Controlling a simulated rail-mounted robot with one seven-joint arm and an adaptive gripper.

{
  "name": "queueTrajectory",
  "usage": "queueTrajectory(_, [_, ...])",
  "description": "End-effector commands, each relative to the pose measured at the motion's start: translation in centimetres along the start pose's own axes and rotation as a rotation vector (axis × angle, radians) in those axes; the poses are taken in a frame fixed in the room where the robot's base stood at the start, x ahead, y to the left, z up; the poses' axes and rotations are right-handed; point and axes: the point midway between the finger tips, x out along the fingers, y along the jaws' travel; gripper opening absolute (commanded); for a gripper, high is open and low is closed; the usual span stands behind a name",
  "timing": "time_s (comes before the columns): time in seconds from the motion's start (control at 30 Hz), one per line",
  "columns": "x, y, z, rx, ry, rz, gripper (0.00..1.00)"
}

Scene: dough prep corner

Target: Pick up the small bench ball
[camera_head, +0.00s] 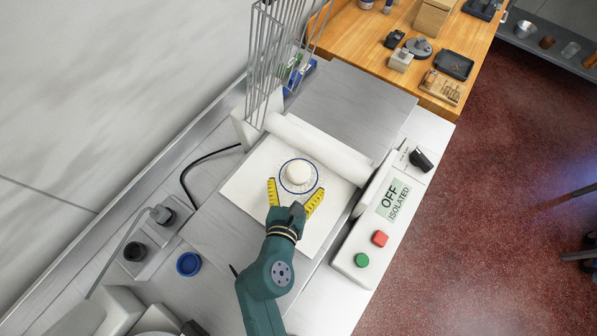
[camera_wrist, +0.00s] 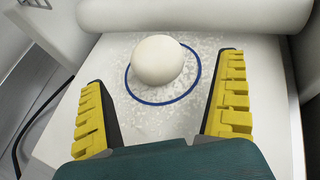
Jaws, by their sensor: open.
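The small bench ball (camera_head: 298,172) is a pale, round dough ball. It sits inside a blue ring (camera_head: 283,186) on a white board (camera_head: 243,185) dusted with flour. In the wrist view the ball (camera_wrist: 157,61) lies ahead of the fingers, toward the upper left of the ring (camera_wrist: 165,103). My gripper (camera_head: 296,192) has yellow ridged fingers spread wide. In the wrist view my gripper (camera_wrist: 165,105) is open and empty, with the ball beyond the fingertips and not touched.
A white roller (camera_head: 320,150) lies just behind the ball. A wire guard (camera_head: 275,65) stands at the back left. A control panel (camera_head: 375,220) marked "OFF ISOLATED" is on the right. A blue ring-shaped item (camera_head: 188,264) lies at left. A wooden table (camera_head: 350,50) holds small items.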

Motion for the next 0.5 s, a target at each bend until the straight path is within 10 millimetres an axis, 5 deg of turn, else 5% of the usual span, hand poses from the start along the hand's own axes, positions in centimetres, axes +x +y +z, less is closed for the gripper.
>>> queueTrajectory(0.5, [6.2,0.5,-0.2,-0.001,0.0,0.0,1.0])
